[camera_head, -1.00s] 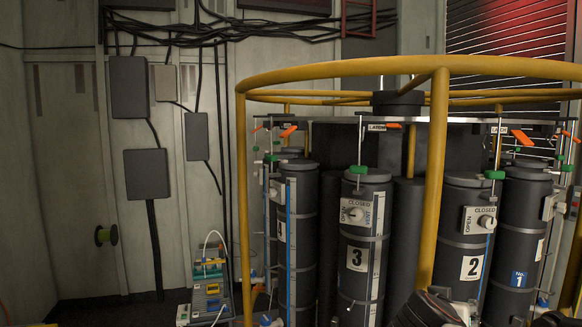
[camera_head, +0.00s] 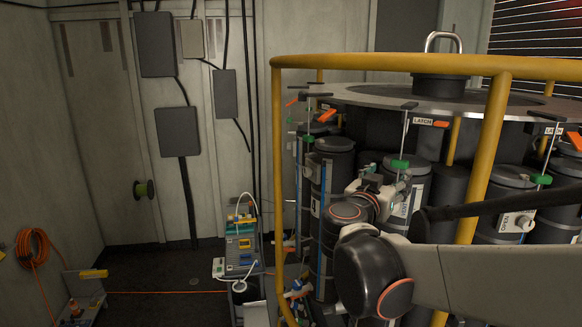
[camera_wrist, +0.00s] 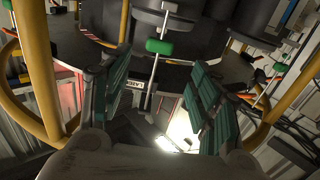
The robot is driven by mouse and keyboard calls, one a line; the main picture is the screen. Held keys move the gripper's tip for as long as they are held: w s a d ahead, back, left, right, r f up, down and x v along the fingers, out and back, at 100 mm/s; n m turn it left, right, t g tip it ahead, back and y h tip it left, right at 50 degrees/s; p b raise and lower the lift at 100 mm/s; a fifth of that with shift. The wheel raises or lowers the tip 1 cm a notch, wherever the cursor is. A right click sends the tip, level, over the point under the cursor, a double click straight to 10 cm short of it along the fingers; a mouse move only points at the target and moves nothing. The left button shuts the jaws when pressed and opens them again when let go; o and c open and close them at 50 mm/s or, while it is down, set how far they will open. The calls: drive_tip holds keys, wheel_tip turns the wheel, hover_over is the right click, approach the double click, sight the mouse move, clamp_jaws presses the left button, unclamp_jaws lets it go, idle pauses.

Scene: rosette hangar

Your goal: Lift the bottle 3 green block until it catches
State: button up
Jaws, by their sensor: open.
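The bottle 3 green block (camera_head: 400,164) sits on a thin upright rod above a dark bottle (camera_head: 416,180), just below the rack's top ring. In the wrist view the green block (camera_wrist: 158,47) shows on its rod, roughly centred between my fingers but beyond their tips. My gripper (camera_wrist: 155,70) is open and empty, with a dark green-padded finger on each side. The block appears apart from both fingers. In the head view my arm covers most of bottle 3 and its number, and my fingertips cannot be made out.
A yellow guard rail (camera_head: 400,64) rings the rack, with a post (camera_head: 487,150) close to my arm. An orange latch tab (camera_head: 441,124) sits by the rod top. Neighbouring rods carry green blocks, such as one on the right (camera_head: 542,179). A tool cart (camera_head: 240,250) stands left.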

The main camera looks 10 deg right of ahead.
sight(398, 164)
drive_tip(key=shift+b+x, duration=0.4)
drive_tip(key=shift+x, duration=4.95)
drive_tip(key=shift+c, duration=0.3)
drive_tip(key=c, duration=1.2)
drive_tip(key=shift+r, duration=0.15)
